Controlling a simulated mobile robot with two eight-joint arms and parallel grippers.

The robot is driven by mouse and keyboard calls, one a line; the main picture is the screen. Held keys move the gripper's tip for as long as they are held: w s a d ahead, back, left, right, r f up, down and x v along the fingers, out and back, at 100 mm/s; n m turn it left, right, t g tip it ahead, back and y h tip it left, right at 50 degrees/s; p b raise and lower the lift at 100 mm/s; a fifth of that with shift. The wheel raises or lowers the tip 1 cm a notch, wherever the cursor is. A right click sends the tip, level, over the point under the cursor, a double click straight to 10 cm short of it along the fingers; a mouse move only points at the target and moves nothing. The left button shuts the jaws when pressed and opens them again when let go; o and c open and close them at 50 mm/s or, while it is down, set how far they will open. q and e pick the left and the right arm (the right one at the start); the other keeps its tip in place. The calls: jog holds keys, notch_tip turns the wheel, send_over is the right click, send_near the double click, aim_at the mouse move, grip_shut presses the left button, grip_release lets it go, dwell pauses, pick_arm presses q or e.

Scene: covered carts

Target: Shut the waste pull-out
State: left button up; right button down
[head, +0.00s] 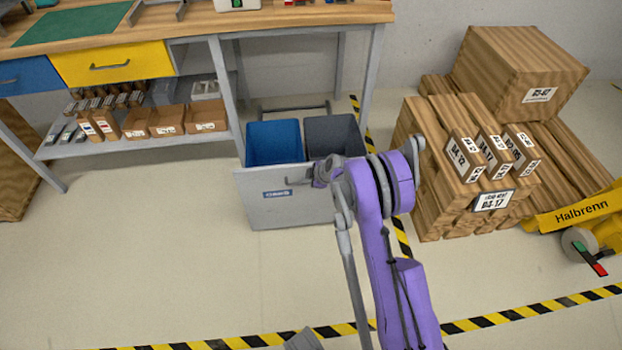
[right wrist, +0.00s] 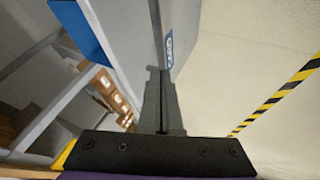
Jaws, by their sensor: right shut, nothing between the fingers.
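The waste pull-out stands open under the bench, its light grey front panel (head: 290,212) facing the room. Behind the panel are a blue bin (head: 273,140) and a dark grey bin (head: 334,135). My right gripper (head: 290,181) is at the panel's upper part, beside its blue label (head: 278,193), partly hidden by my purple arm. In the right wrist view the fingers (right wrist: 156,75) are together and empty, pointing along the panel (right wrist: 130,40). I cannot tell whether they touch it. My left gripper is not identifiable in view.
The workbench (head: 345,12) has a blue and a yellow drawer (head: 112,64) and a lower shelf of boxes. Stacked wooden crates (head: 430,190) and a yellow cart (head: 580,218) stand at right. Striped tape (head: 560,303) crosses the floor.

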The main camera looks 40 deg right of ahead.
aim_at(297, 174)
jog(key=w, duration=0.1)
jog(key=w+f, duration=0.1)
jog(key=w+d+f, duration=0.1)
jog(key=shift+w+b, duration=0.25)
jog(key=shift+b, duration=0.15)
jog(key=shift+w+d+r, duration=0.1)
jog(key=shift+w+d, duration=0.3)
jog(key=shift+w, duration=0.25)
